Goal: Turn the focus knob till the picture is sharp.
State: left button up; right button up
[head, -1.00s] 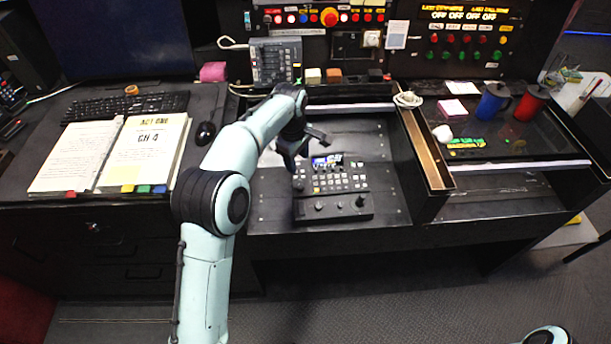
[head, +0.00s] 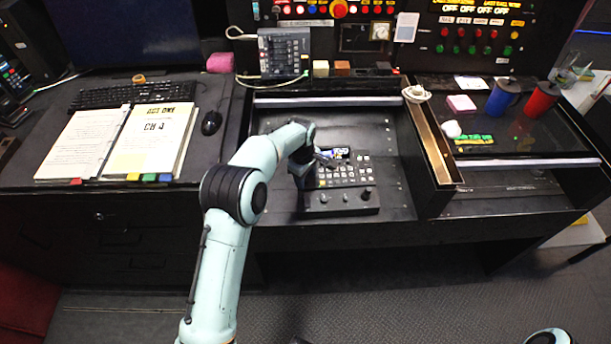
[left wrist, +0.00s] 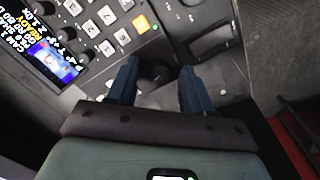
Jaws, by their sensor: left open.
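The control panel (head: 350,178) lies in the desk's recessed bay, with a lit screen (head: 335,154), rows of keys and a lower strip of knobs. A dark knob (head: 323,199) is at the strip's left end; labels are too small to read, so I cannot tell which knob is focus. My left gripper (head: 306,183) is over the panel's left side, its fingertips partly hidden by the arm. In the left wrist view, its open fingers (left wrist: 158,88) stand either side of a dark round knob (left wrist: 155,70); contact is unclear. The screen (left wrist: 42,45) is partly cut off there. My right gripper is out of view.
A raised wooden-edged divider (head: 433,145) bounds the bay on the right. An open script binder (head: 150,140) and a mouse (head: 211,123) lie on the left. A blue mug (head: 501,98) and red mug (head: 541,101) stand on the right. The bay's floor around the panel is clear.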

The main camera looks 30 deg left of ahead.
pick_arm(q)
grip_shut()
jog(key=shift+r+m+p, duration=0.15)
jog(key=shift+m+p, duration=0.55)
jog(key=shift+m, duration=0.8)
grip_release()
